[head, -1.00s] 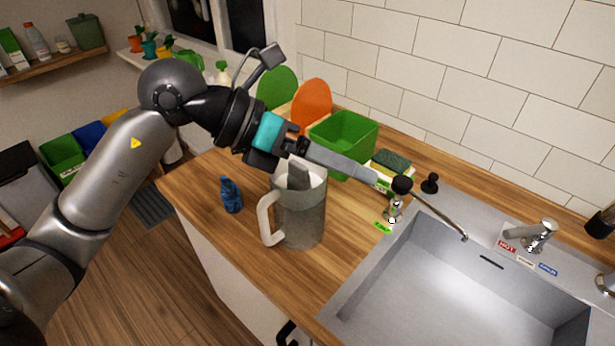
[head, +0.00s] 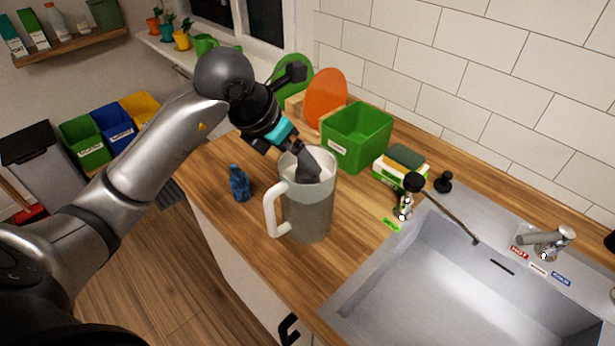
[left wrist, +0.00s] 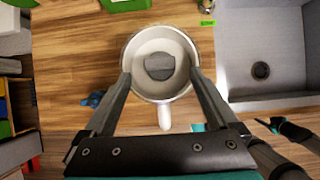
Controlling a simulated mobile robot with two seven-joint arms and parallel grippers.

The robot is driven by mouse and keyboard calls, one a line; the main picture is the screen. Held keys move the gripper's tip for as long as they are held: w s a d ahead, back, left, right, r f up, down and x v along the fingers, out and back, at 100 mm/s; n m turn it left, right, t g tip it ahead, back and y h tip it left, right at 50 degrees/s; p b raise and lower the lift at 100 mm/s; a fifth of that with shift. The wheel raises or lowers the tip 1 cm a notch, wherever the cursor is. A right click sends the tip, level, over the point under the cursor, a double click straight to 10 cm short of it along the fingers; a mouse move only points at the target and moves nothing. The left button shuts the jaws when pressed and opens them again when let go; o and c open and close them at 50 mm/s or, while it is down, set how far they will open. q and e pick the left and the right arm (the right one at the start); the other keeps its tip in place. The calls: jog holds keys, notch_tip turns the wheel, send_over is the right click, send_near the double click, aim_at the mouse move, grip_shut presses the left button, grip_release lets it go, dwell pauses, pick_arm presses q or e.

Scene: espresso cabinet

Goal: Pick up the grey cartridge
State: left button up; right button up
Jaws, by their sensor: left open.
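The grey cartridge (head: 309,168) is inside a large clear jug (head: 308,215) with a white handle, which stands on the wooden counter. My left gripper (head: 302,150) points down at the jug's mouth. In the left wrist view its open fingers (left wrist: 160,73) appear on either side of the jug's mouth, with the cartridge between them in the picture. Contact with the cartridge cannot be made out.
A blue bottle-like object (head: 239,184) stands left of the jug. A green bin (head: 357,138), a sponge box (head: 400,165) and a small chrome fitting (head: 404,207) are to the right.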

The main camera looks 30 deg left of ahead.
aim_at(307, 170)
pick_arm(q)
jog(key=shift+x, duration=3.1)
jog(key=shift+c, duration=0.2)
jog(key=shift+r, duration=0.1)
grip_shut()
